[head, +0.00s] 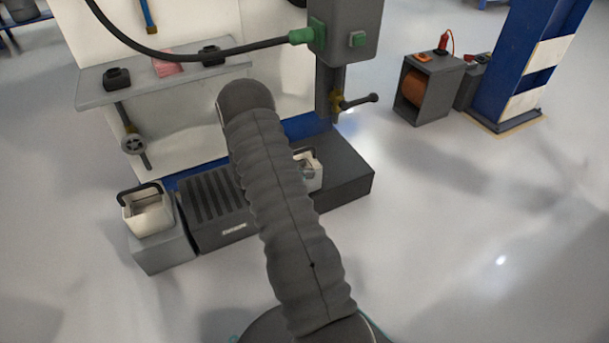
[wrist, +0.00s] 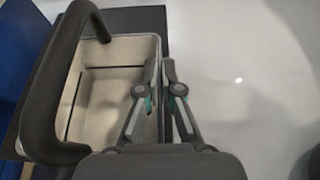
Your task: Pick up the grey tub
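The grey tub (wrist: 108,95) is a pale, boxy tub with a thick dark arched handle (wrist: 50,95). In the wrist view it fills the left and middle, and its inside looks empty. In the head view a tub (head: 314,181) shows partly behind my arm, over the dark base of the machine. My gripper (wrist: 161,72) is at the tub's right wall, one finger on the inner side and one on the outer side. The fingers are close together on that wall. My gripper is hidden in the head view. Whether the tub touches the base is unclear.
A second pale tub (head: 149,212) with a dark handle stands on a grey block (head: 162,251) at the left. A ribbed dark box (head: 216,209) lies between them. The machine column (head: 343,30) rises behind. Open floor (head: 460,250) lies to the right.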

